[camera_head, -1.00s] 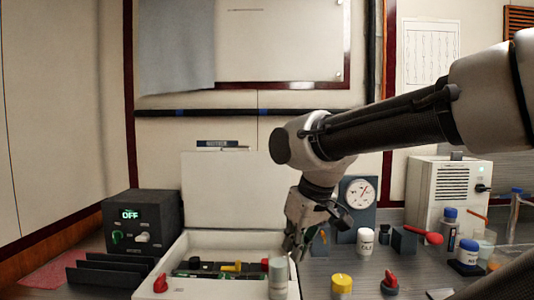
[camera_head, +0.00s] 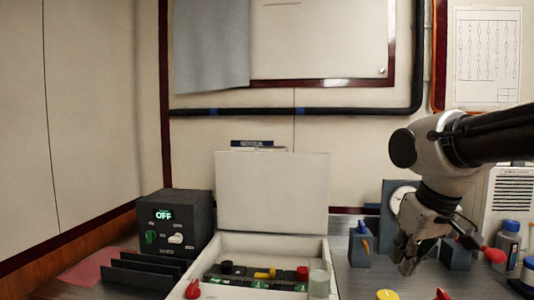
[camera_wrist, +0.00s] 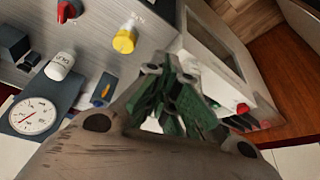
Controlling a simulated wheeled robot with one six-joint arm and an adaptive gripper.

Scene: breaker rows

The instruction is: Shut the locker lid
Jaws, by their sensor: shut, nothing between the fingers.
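The locker is a white open box (camera_head: 335,262) on the bench. Its white lid (camera_head: 272,190) stands upright along the back edge, open. Inside the box lie dark parts with red, yellow and green pieces. My gripper (camera_head: 403,266) is right of the box, above the bench, pointing down and apart from the lid. It is shut with nothing in it. In the wrist view the gripper (camera_wrist: 180,125) covers the middle, and the box's rim (camera_wrist: 215,50) shows beyond it to the right.
A dark box reading OFF (camera_head: 172,228) stands left of the locker, with black dividers (camera_head: 145,270) in front. A pale cylinder (camera_head: 319,283) is at the box's front right corner.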

